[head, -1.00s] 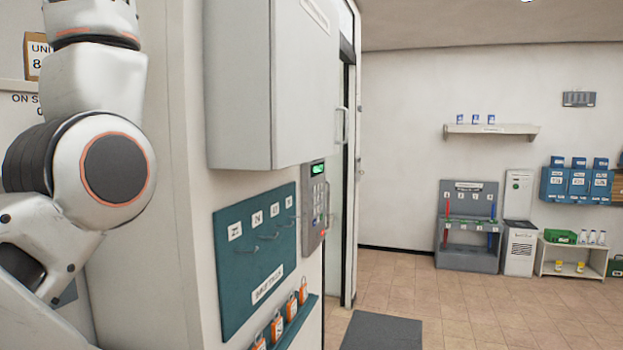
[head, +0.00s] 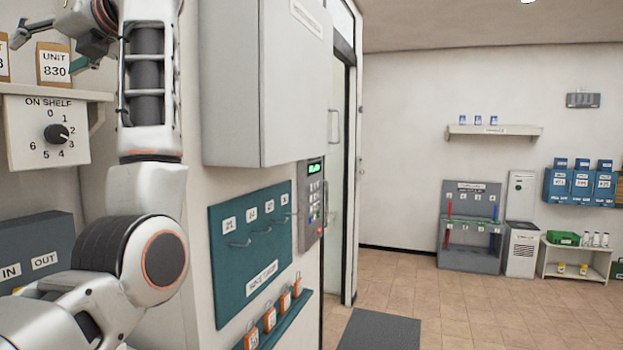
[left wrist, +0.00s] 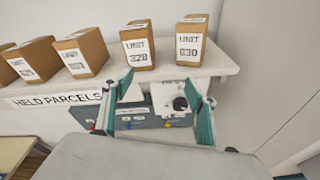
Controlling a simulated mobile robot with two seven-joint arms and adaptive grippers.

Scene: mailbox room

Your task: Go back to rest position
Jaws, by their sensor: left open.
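My left gripper (head: 48,50) is at the top left of the head view, in front of the parcel shelf. It is open, and nothing shows between its fingers. In the left wrist view its two teal-padded fingers (left wrist: 152,100) stand wide apart, facing the shelf front and the dial panel. The raised white and grey left arm fills the left of the head view and hides part of the wall. My right gripper is in neither view.
Several boxed parcels, among them unit 830 (head: 54,64), stand on the held-parcels shelf (left wrist: 30,88). Below are the ON SHELF dial (head: 57,134) and an IN/OUT box (head: 40,248). A grey cabinet (head: 268,85) and teal hook board (head: 250,250) are close right. Tiled floor (head: 470,310) is open beyond.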

